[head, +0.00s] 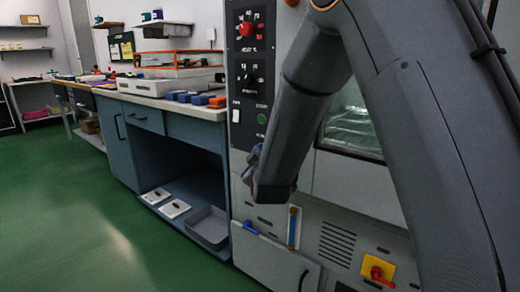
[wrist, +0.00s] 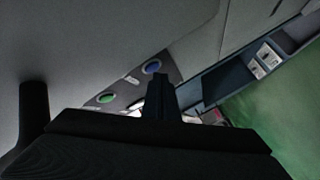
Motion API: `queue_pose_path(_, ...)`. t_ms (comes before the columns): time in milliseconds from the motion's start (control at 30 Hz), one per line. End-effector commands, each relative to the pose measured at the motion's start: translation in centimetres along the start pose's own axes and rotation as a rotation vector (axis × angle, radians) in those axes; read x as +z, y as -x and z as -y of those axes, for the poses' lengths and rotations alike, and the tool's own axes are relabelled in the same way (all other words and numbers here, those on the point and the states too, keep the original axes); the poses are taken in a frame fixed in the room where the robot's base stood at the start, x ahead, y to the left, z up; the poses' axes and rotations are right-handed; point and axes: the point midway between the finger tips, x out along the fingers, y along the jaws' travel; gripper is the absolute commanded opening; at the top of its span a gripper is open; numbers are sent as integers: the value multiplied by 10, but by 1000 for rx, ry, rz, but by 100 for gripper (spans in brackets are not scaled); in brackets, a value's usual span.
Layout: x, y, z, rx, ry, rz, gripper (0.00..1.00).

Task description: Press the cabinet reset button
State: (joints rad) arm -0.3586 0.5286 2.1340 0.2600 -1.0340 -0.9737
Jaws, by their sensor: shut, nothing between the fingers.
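The cabinet's dark control panel (head: 250,75) stands upright at the centre of the head view. It carries a red knob (head: 246,29), a black knob (head: 250,78) and a round green button (head: 262,119). In the wrist view a green button (wrist: 105,98) and a blue button (wrist: 152,67) show on a grey panel strip. I cannot read which one is labelled reset. My gripper (wrist: 160,82) is shut and empty, its tip overlapping the view just below the blue button. In the head view it is near the panel's lower end, partly hidden by my wrist; contact cannot be told.
A blue workbench (head: 140,120) with trays and small blue and orange boxes stands left of the cabinet. A grey bin (head: 208,228) sits on its low shelf. A yellow plate with a red switch (head: 378,270) is low on the cabinet. The green floor at left is clear.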

Motion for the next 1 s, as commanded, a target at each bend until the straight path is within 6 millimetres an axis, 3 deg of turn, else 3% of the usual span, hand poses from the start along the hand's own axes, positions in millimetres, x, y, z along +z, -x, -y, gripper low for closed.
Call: queue_pose_path(1000, 4, -5, -4, 1, 0, 1, 0)
